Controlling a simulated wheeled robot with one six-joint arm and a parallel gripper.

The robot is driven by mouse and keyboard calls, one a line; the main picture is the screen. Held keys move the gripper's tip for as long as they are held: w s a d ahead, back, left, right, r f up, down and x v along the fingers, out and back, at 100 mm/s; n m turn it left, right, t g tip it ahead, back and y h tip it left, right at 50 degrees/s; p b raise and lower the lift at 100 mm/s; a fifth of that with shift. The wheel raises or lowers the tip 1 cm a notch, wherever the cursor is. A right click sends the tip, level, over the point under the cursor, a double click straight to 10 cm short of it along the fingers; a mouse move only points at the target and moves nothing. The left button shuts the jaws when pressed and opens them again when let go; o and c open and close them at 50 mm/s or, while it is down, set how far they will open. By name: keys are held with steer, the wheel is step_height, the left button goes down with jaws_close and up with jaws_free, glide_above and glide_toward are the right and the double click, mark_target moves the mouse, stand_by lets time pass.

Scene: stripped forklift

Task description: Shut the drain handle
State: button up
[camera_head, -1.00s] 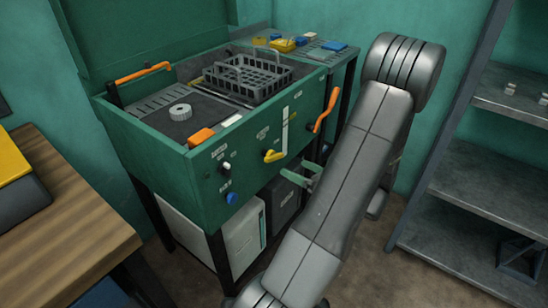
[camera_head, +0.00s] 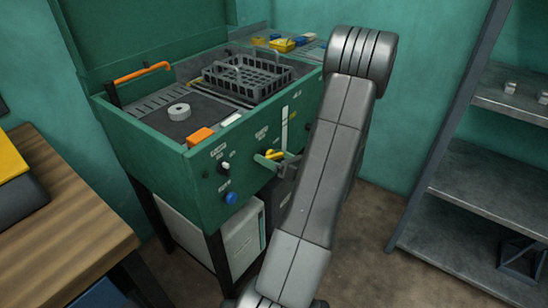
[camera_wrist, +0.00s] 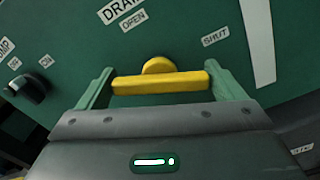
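The yellow drain handle (camera_head: 275,154) is on the front panel of the green machine, partly hidden by my gripper (camera_head: 274,164) in the head view. In the wrist view the drain handle (camera_wrist: 160,83) lies nearly level across the picture, with its round hub above the bar. My gripper (camera_wrist: 163,73) is open, with one green finger beyond each end of the bar. The left finger is very close to the bar's end; I cannot tell whether either touches. An OPEN label (camera_wrist: 133,20) is above left of the hub and a SHUT label (camera_wrist: 215,36) above right.
A black knob (camera_head: 224,168) and a blue knob (camera_head: 231,198) are left of the handle on the panel. A wooden bench (camera_head: 75,205) stands at the left and grey shelving (camera_head: 480,190) at the right. Floor between machine and shelving is clear.

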steer(key=c, duration=0.5)
steer(key=n+b, duration=0.2)
steer(key=shift+f+n, duration=0.2)
steer(key=shift+n, duration=0.1)
steer(key=shift+r+n+b, duration=0.2)
steer(key=shift+n+b, duration=0.35)
steer(key=shift+n, duration=0.65)
steer(key=o, duration=0.9)
steer(key=shift+c, duration=0.2)
steer(key=p+v, duration=0.1)
steer(key=v, duration=1.2)
steer(key=shift+s+d, duration=0.25)
steer(key=shift+d, duration=0.1)
steer(key=shift+a, duration=0.1)
